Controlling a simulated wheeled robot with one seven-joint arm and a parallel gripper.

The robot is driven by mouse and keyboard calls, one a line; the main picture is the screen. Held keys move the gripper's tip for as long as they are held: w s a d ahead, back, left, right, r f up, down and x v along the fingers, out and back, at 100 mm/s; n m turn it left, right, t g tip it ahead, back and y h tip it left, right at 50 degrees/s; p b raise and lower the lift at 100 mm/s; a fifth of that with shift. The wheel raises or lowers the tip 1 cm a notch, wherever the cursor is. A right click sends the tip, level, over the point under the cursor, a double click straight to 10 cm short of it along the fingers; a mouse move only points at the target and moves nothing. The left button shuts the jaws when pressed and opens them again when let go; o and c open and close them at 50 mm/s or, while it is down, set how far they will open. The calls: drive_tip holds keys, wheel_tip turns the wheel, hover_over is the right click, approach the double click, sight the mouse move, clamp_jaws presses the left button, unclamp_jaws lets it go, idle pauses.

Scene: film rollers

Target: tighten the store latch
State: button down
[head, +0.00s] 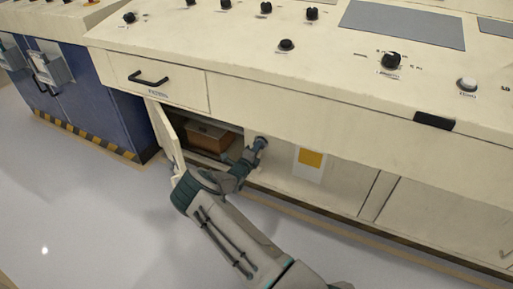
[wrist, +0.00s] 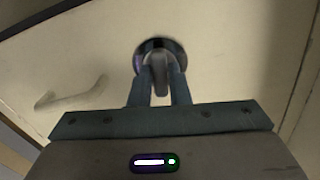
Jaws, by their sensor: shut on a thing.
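The store latch (wrist: 159,62) is a round dark-rimmed fitting with a grey raised grip on a cream panel, in the upper middle of the wrist view. My gripper (wrist: 160,85) has its two fingers shut on the grip, one on each side. In the head view my gripper (head: 257,146) reaches the cream cabinet front just right of an open compartment, and the latch there is mostly hidden behind the fingers. How far the latch is turned cannot be told.
A cabinet door (head: 164,137) stands open left of my arm, close to it. A brown box (head: 209,136) sits inside the compartment. A drawer (head: 160,80) with a black handle is above. A white and yellow label (head: 310,160) is to the right. Open floor lies in front.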

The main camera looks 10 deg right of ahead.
drive_tip(key=shift+m+p, duration=2.3)
drive_tip(key=shift+m, duration=5.2)
drive_tip(key=c, duration=1.4)
unclamp_jaws()
